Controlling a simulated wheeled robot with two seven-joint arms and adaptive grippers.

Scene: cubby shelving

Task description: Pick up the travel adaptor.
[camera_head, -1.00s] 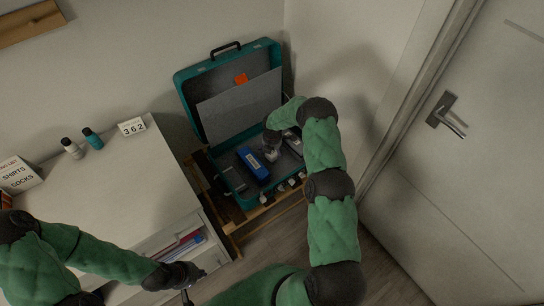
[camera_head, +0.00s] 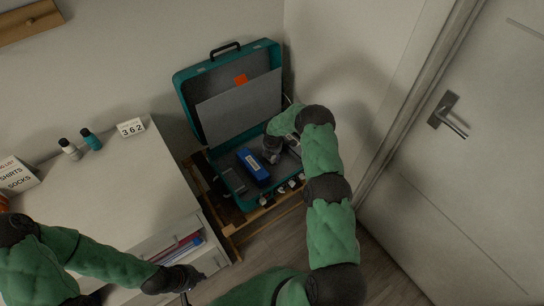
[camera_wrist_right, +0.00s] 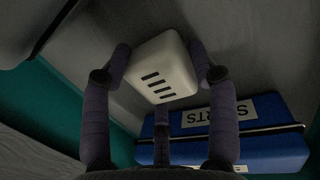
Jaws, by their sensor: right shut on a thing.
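The travel adaptor is a small white block with dark slots (camera_wrist_right: 160,72) in the right wrist view. My right gripper (camera_wrist_right: 158,62) is shut on it, with fingers at its left and right sides and a third finger below. In the head view my right gripper (camera_head: 271,150) is inside the open teal suitcase (camera_head: 191,98), to the right of a blue box, and hides the adaptor. I cannot tell whether the adaptor touches the suitcase floor. My left gripper (camera_head: 186,291) is low beside the white dresser, and its fingers are too small to judge.
The blue box (camera_head: 253,165) lies in the suitcase; it also shows in the right wrist view (camera_wrist_right: 255,155) with a white label. A dark flat item (camera_head: 233,180) lies left of it. The dresser (camera_head: 115,190) holds two bottles and a calendar block. A door (camera_head: 470,180) is at right.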

